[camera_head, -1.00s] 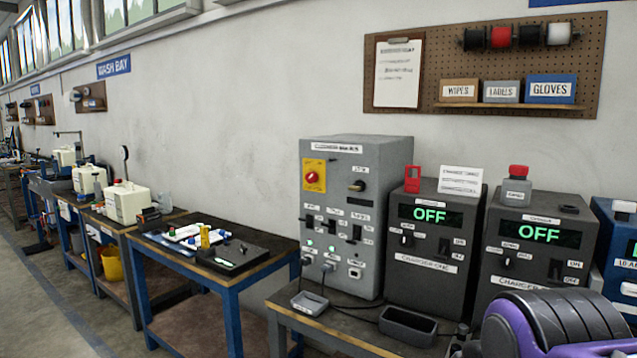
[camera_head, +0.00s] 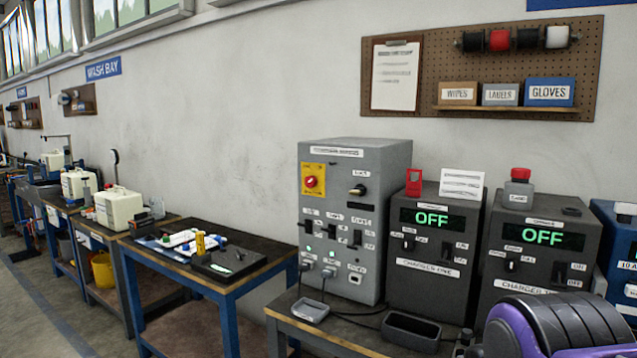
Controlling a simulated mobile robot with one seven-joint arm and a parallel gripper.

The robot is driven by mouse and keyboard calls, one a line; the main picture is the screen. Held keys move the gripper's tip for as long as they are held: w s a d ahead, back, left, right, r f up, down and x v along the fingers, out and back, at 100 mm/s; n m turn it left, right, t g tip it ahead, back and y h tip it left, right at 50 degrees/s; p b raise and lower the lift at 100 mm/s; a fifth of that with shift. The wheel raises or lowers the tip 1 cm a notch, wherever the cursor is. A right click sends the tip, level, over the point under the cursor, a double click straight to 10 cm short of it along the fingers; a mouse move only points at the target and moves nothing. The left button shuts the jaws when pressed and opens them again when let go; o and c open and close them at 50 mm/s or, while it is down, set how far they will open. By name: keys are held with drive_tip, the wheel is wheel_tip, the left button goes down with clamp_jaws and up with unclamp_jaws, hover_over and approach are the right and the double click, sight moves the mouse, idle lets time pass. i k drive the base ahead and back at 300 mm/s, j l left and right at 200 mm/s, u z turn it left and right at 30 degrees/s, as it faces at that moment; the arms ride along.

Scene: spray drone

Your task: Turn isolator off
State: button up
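The isolator appears to be the red rotary knob on a yellow plate (camera_head: 313,179), at the upper left of the front of a tall grey cabinet (camera_head: 392,160). The angle of the knob is too small to read. My gripper is not in view; a purple and black rounded part (camera_head: 556,325), apparently of my own arm, fills the lower right corner.
Two dark charger boxes, charger one (camera_head: 430,285) and another (camera_head: 530,250), stand right of the cabinet, both displays reading OFF. A grey tray (camera_head: 310,310) and a dark bin (camera_head: 411,331) sit in front on the bench. A blue-legged table (camera_head: 215,285) stands left. The floor at far left is clear.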

sight(309, 181)
drive_tip(key=i+j+z, duration=0.15)
drive_tip(key=j+z, duration=0.15)
drive_tip(key=j, duration=0.5)
drive_tip(key=i+j+z, duration=0.1)
drive_tip(key=j+z, duration=0.25)
drive_tip(key=j, duration=0.45)
